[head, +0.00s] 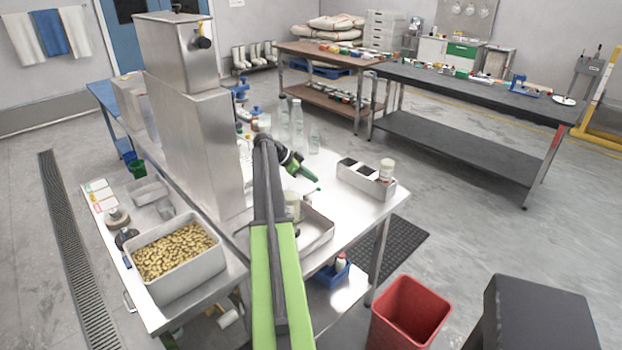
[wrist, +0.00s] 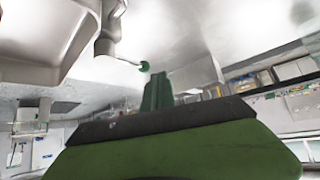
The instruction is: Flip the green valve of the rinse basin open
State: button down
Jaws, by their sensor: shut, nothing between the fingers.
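The green valve shows in the wrist view as a small round green knob (wrist: 144,66) on a thin rod from a grey pipe fitting (wrist: 106,42). In the head view a small green knob (head: 318,189) lies just below my gripper's tips. My gripper (head: 312,177) has green fingers, shut and empty, also seen in the wrist view (wrist: 157,76). The fingertips are very close to the knob; I cannot tell whether they touch. The rinse basin (head: 327,233) is a metal tray partly hidden by my arm; its wall also shows in the wrist view (wrist: 62,65).
A metal caddy (head: 362,182) with a white jar (head: 387,170) stands right of the gripper. Clear bottles (head: 297,122) stand behind it. A bin of beans (head: 176,255) and a tall steel machine (head: 190,130) are left. A red bin (head: 410,312) stands on the floor.

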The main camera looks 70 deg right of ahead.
jog(key=s+a+r+p, duration=0.1)
jog(key=s+r+p, duration=0.6)
jog(key=s+r, duration=0.2)
jog(key=s, duration=0.2)
jog(key=shift+s+a+p, duration=0.15)
jog(key=shift+s+p, duration=0.2)
jog(key=shift+r, duration=0.15)
